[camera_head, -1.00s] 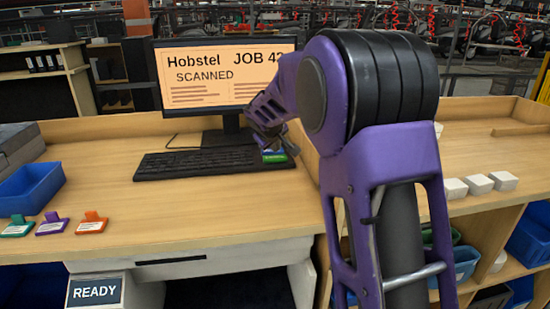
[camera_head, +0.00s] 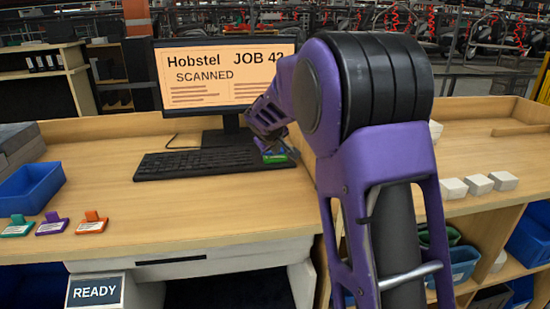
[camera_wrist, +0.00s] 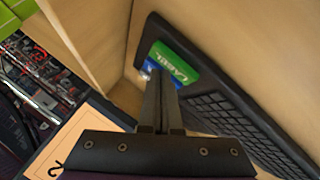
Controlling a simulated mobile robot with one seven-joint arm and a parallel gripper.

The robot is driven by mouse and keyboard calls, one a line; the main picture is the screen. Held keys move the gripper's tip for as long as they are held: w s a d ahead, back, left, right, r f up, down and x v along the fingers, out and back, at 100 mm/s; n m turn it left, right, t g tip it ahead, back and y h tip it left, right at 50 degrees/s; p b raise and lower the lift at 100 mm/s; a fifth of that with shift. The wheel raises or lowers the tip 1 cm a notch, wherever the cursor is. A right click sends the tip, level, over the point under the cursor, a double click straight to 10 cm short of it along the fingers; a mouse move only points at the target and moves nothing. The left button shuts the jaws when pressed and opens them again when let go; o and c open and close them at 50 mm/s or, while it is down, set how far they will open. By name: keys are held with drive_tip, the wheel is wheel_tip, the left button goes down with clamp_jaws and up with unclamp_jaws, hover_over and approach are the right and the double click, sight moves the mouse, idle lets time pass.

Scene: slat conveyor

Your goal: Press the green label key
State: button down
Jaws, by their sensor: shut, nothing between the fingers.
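The green label key (camera_wrist: 176,63) sits at the end of the black keyboard (camera_wrist: 235,110) in the wrist view, with a blue part beside it. In the head view the green key (camera_head: 275,158) shows at the right end of the keyboard (camera_head: 205,162), partly hidden by my gripper. My gripper (camera_wrist: 160,98) is shut and empty. Its fingertips are close to the green key in the wrist view; I cannot tell whether they touch it. In the head view my gripper (camera_head: 268,140) is just over the key.
A monitor (camera_head: 215,85) reading "JOB 42 SCANNED" stands behind the keyboard. A blue bin (camera_head: 30,188) and several coloured tags (camera_head: 52,224) lie at the left. White boxes (camera_head: 479,184) sit right of a low partition.

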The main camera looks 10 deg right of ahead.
sight(275, 159)
drive_tip(key=shift+f, duration=0.5)
idle(0.3)
drive_tip(key=shift+r+p, duration=0.6)
drive_tip(key=shift+r, duration=0.4)
drive_tip(key=shift+r+p, duration=1.8)
drive_tip(key=shift+r, duration=0.6)
